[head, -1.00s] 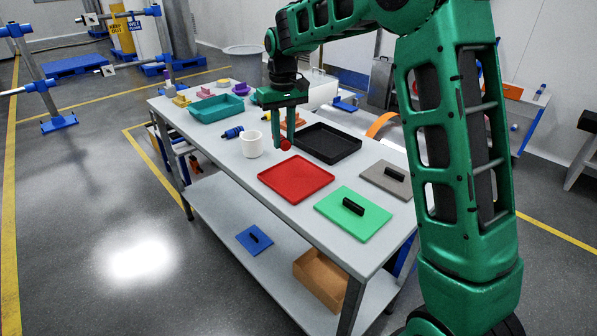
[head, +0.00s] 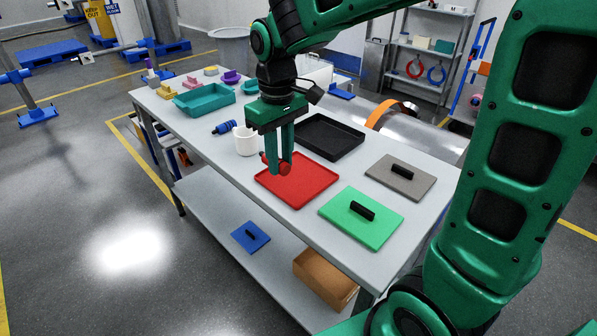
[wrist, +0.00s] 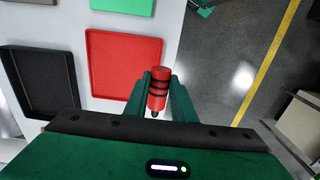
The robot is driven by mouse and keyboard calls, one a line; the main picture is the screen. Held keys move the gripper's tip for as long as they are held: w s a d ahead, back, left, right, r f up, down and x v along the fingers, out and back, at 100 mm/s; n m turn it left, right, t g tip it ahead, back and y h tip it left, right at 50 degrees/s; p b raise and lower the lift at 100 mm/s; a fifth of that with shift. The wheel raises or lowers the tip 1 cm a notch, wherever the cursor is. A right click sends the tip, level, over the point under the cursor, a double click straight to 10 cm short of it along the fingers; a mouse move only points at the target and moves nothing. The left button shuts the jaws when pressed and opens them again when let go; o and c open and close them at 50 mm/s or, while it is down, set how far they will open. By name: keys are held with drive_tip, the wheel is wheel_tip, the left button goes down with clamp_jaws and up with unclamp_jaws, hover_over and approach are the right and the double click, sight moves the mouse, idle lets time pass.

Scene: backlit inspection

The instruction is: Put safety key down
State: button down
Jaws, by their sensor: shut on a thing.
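My gripper (head: 280,170) is shut on the safety key (head: 285,169), a red piece with dark bands. In the wrist view the key (wrist: 158,85) sits between my green fingers (wrist: 160,95), its red end pointing away from the palm. In the head view it is over the back left part of the red tray (head: 310,190). The red tray also shows in the wrist view (wrist: 115,60), where the key overlaps its right edge. I cannot tell whether the key touches the tray.
A white cup (head: 245,142) stands just left of my gripper. A black tray (head: 357,149) lies behind, and green (head: 345,220) and grey (head: 420,187) lids with black handles lie to the right. A teal bin (head: 180,103) stands farther back.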

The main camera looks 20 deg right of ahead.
drive_tip(key=w+d+f, duration=0.1)
drive_tip(key=d, duration=0.1)
drive_tip(key=w+d+f, duration=0.1)
drive_tip(key=d+f, duration=0.1)
drive_tip(key=d, duration=0.1)
drive_tip(key=w+d+f, duration=0.1)
drive_tip(key=d, duration=0.1)
drive_tip(key=shift+w+d+f, duration=0.2)
drive_tip(key=shift+w+f, duration=0.2)
drive_tip(key=shift+f, duration=2.05)
drive_tip(key=shift+f, duration=0.1)
drive_tip(key=c, duration=1.5)
unclamp_jaws()
wheel_tip(320, 180, up, 12)
drive_tip(key=s+d+f+m, duration=0.1)
drive_tip(key=s+d+m, duration=0.2)
drive_tip(key=s, duration=0.6)
drive_tip(key=s+d+f+m, duration=0.2)
drive_tip(key=s+d+m, duration=0.2)
drive_tip(key=s, duration=0.5)
drive_tip(key=s+d+f+m, duration=0.2)
drive_tip(key=s+d+m, duration=0.1)
drive_tip(key=s+d, duration=0.4)
drive_tip(key=shift+s+d+m, duration=0.2)
drive_tip(key=shift+s+m, duration=0.2)
drive_tip(key=shift+s, duration=0.55)
